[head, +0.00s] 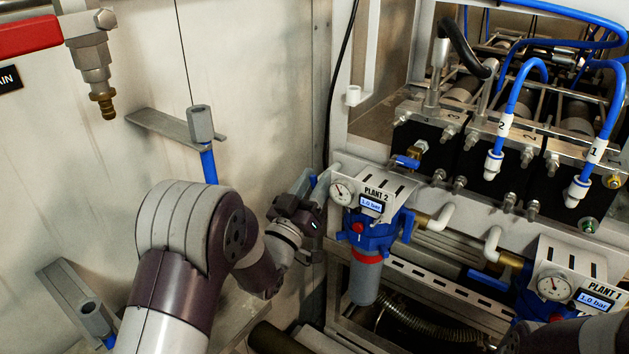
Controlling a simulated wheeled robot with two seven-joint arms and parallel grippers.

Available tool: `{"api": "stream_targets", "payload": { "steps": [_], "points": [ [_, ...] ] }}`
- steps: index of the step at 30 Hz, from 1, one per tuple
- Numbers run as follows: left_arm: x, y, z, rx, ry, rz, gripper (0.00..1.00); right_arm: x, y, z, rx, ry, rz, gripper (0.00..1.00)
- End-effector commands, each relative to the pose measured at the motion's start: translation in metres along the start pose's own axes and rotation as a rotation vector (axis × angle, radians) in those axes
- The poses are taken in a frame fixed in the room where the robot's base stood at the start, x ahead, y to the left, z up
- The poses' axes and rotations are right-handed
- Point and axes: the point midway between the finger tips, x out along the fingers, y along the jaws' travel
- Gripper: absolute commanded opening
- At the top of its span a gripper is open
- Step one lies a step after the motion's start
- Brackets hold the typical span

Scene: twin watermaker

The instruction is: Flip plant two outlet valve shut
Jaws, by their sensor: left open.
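The plant two unit (372,184) is at the centre, with a white panel, a round gauge and a display reading 1.0 bar. Its blue filter head (372,236) sits below the panel. A blue lever (407,162) with a brass fitting is above and right of the panel. Another blue lever (408,226) is beside a brass fitting at the unit's right; I cannot tell for certain which is the outlet valve. My left gripper (313,184) is open just left of the unit's gauge, apart from both levers. Its fingertips are partly hard to make out. My right gripper is not visible.
The plant one unit (566,287) is at lower right, with its own blue lever (487,280). Black pump blocks and blue hoses (520,92) fill the upper right. A red-handled drain valve (28,36) and grey brackets are on the left wall.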

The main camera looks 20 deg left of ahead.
Motion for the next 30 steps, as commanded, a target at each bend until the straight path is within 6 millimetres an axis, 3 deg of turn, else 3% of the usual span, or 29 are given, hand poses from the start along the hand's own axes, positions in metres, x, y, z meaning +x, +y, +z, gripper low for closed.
{"api": "stream_targets", "payload": {
  "steps": [3, 5, 7, 8, 12, 20, 30],
  "points": [
    [0.000, 0.000, 0.000, 0.000, 0.000, 0.000, 0.40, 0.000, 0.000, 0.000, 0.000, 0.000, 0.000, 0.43],
    [0.000, 0.000, 0.000, 0.000, 0.000, 0.000, 0.24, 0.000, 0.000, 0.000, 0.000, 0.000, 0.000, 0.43],
    [-0.001, 0.000, 0.000, 0.000, 0.000, 0.000, 0.01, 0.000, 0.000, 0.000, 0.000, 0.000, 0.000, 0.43],
    [-0.001, 0.000, 0.000, 0.000, 0.000, 0.000, 0.00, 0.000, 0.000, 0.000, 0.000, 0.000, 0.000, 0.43],
    [-0.001, 0.000, 0.002, 0.008, 0.000, 0.003, 0.00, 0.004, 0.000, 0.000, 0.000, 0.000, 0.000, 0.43],
    [-0.004, 0.008, 0.007, 0.219, 0.004, 0.091, 0.00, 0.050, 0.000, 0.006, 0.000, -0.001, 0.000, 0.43],
    [-0.002, 0.012, 0.003, 0.267, -0.003, 0.110, 0.00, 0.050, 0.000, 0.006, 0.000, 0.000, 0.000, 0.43]
  ]
}}
